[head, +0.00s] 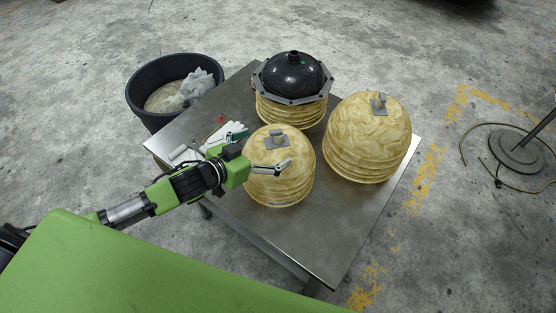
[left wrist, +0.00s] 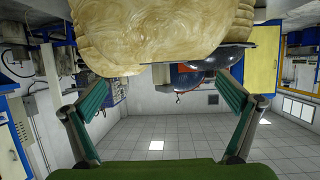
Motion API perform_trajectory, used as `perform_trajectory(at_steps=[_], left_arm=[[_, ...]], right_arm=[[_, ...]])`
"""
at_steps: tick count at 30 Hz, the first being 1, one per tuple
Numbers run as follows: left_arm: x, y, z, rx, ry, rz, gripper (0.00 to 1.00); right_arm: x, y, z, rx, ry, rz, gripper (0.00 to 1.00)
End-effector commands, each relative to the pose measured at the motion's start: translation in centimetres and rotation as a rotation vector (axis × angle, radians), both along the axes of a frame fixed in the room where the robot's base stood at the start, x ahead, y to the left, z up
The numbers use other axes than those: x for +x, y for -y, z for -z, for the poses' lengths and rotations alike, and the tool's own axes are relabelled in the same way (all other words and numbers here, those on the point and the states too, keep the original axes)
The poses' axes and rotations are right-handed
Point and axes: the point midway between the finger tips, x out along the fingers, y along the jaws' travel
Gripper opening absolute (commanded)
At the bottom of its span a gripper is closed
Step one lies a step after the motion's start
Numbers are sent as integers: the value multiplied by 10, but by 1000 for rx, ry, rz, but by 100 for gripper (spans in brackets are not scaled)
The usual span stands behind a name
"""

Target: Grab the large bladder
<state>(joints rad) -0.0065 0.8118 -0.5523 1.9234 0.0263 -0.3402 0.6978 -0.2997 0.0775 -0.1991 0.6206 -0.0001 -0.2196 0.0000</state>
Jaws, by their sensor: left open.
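The large bladder (head: 366,140), a tan wrinkled dome with a small grey fitting on top, stands on the right side of the metal table. A smaller tan bladder (head: 282,185) with a similar fitting stands front and left of it. My left gripper (head: 277,167) is in front of the smaller bladder in the head view, apart from the large one. In the left wrist view its fingers (left wrist: 163,84) are spread, with nothing held between them. A tan bladder surface (left wrist: 150,30) fills the top there; I cannot tell surely which bladder. My right gripper is not in view.
A black dome (head: 292,76) in a grey collar sits on a tan stack at the back of the table (head: 318,240). Gloves and small items (head: 225,135) lie at the table's left. A dark bin (head: 140,95) stands beyond. The table's front is clear.

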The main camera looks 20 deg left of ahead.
Motion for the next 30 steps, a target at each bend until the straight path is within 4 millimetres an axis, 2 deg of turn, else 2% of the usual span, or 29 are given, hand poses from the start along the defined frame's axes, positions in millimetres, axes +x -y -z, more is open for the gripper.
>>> perform_trajectory(at_steps=[3, 7, 17, 20, 29, 30], left_arm=[[18, 6, -1, -1, 3, -1, 100], [32, 12, 7, 0, 1, -1, 100], [38, 15, 13, 0, 0, 1, 100], [38, 15, 13, 0, 0, 1, 79], [37, 14, 16, 4, -6, -1, 1], [37, 14, 16, 5, -7, -1, 0]], right_arm=[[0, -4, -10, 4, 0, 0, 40], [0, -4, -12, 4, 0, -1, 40], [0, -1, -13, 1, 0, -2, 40], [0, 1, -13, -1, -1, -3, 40], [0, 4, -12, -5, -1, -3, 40], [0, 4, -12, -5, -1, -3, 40]])
